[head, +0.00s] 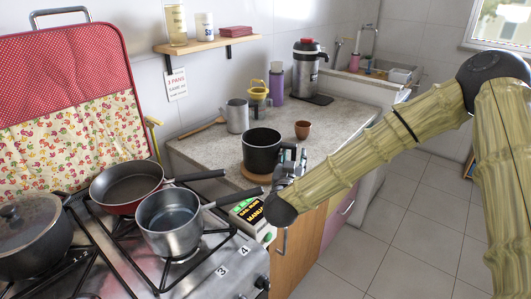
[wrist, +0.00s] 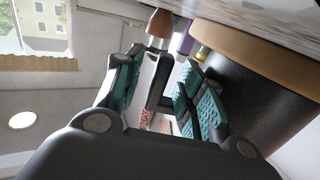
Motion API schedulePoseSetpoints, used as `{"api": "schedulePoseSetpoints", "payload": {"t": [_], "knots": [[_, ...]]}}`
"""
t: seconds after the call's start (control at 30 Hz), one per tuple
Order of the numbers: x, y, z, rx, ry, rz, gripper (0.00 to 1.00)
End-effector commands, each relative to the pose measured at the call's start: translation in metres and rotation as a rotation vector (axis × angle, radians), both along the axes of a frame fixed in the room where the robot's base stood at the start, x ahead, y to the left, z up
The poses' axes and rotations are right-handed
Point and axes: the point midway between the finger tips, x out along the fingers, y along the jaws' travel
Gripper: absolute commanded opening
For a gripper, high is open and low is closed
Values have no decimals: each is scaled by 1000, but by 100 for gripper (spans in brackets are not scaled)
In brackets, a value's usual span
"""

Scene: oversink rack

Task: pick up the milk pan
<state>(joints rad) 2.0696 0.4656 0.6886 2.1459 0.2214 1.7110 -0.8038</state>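The black pan (head: 262,152), which I take to be the milk pan, stands upright on a round wooden board (head: 250,178) on the counter. In the wrist view its dark wall (wrist: 265,95) fills the right side, with the board (wrist: 245,38) above it. My gripper (head: 288,165) is at the pan's right side in the head view. In the wrist view my gripper (wrist: 160,95) is open, its teal-padded fingers apart. A dark bar, possibly the pan's handle, shows between them; I cannot tell whether they touch it. The gripper partly hides the pan's right side.
A steel saucepan (head: 170,222), a red frying pan (head: 125,187) and a lidded pot (head: 30,235) stand on the stove. A brown cup (head: 302,129) and a metal mug (head: 236,116) stand behind the black pan.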

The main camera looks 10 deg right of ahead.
Motion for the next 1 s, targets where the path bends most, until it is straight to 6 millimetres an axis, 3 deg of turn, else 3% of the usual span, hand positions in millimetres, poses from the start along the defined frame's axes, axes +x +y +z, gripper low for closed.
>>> {"api": "schedulePoseSetpoints", "payload": {"t": [0.07,0.2,0.3,1.0], "knots": [[0,0,0,0,0,0,39],[0,0,0,0,0,0,14],[0,0,0,0,0,0,0],[0,0,4,-1,-2,0,0]]}}
